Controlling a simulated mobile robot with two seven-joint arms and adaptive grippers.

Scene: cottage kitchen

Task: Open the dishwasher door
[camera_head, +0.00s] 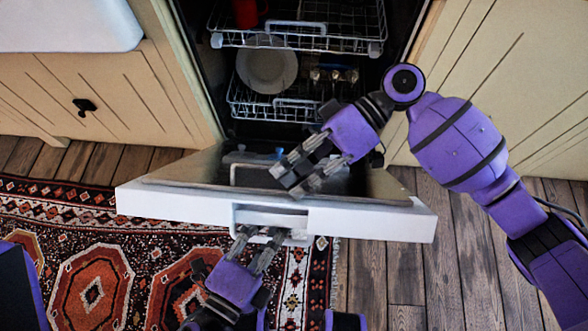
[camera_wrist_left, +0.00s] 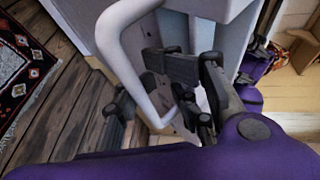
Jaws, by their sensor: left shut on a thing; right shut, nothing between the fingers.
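The dishwasher door (camera_head: 370,216) is folded far down, its inner face up and its white front edge toward me. The white handle (camera_head: 270,217) is at the middle of that edge; its bar also fills part of the left wrist view (camera_wrist_left: 125,62). My left gripper (camera_head: 258,236) is at the handle from below and shut on it; the exact contact is partly hidden. Its dark fingers show inside the handle's loop in the left wrist view (camera_wrist_left: 182,88). My right gripper (camera_head: 284,180) is shut and empty, above the door's inner face.
Inside the dishwasher are an upper rack (camera_head: 300,38) with a red item (camera_head: 246,12) and a lower rack (camera_head: 262,108) with a plate (camera_head: 267,68). Cream cabinets stand on both sides. A patterned rug (camera_head: 95,285) lies at left; bare wooden floor (camera_head: 440,280) is at right.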

